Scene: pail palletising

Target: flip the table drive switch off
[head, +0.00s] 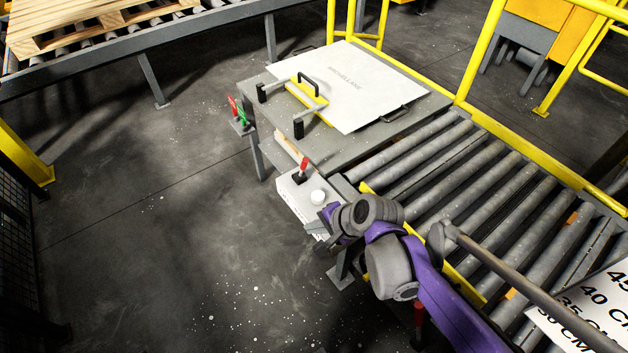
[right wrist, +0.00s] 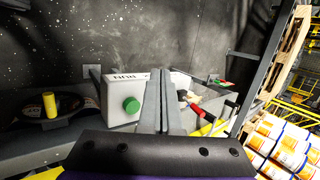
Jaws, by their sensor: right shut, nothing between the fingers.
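A pale control box (head: 301,197) hangs at the near corner of the grey table. My right gripper (head: 326,216) is at the box's near right side, partly hidden by my purple arm. A red tip, likely the lever (right wrist: 182,94), shows just right of the fingers. Contact cannot be told. My left gripper is not in view.
The grey table (head: 424,103) carries a white sheet (head: 350,88) and a yellow bar with black handles (head: 306,103). A roller conveyor (head: 470,180) adjoins it. Red and green levers (head: 240,116) stand at the table's left. The floor to the left is clear.

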